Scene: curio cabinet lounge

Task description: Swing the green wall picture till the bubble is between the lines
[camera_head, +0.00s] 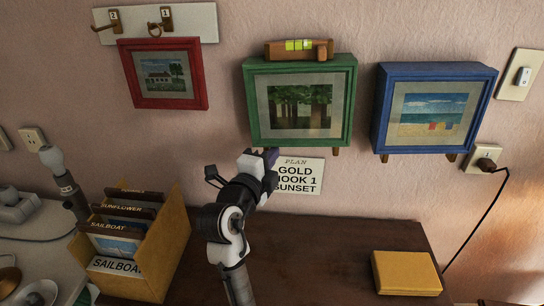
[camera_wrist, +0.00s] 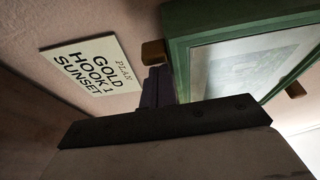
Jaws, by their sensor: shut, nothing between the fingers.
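The green-framed picture (camera_head: 349,100) hangs on the wall in the middle of the head view. It shows dark trees and its tilt looks slight at most. A wooden spirit level (camera_head: 276,50) with a yellow-green vial (camera_head: 298,45) rests on its top edge; the bubble is too small to place against the lines. My gripper (camera_head: 270,156) is shut and empty below the frame's lower left corner. In the wrist view, the dark purple fingers (camera_wrist: 158,85) are close by a wooden peg (camera_wrist: 153,52) under the green frame (camera_wrist: 182,52); I cannot tell whether they touch.
A plan card (camera_head: 311,174) is on the wall just right of my gripper. A red picture (camera_head: 126,75) hangs left, a blue picture (camera_head: 381,110) right. A yellow file box (camera_head: 165,245) and a yellow book (camera_head: 406,272) are on the dark cabinet below.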

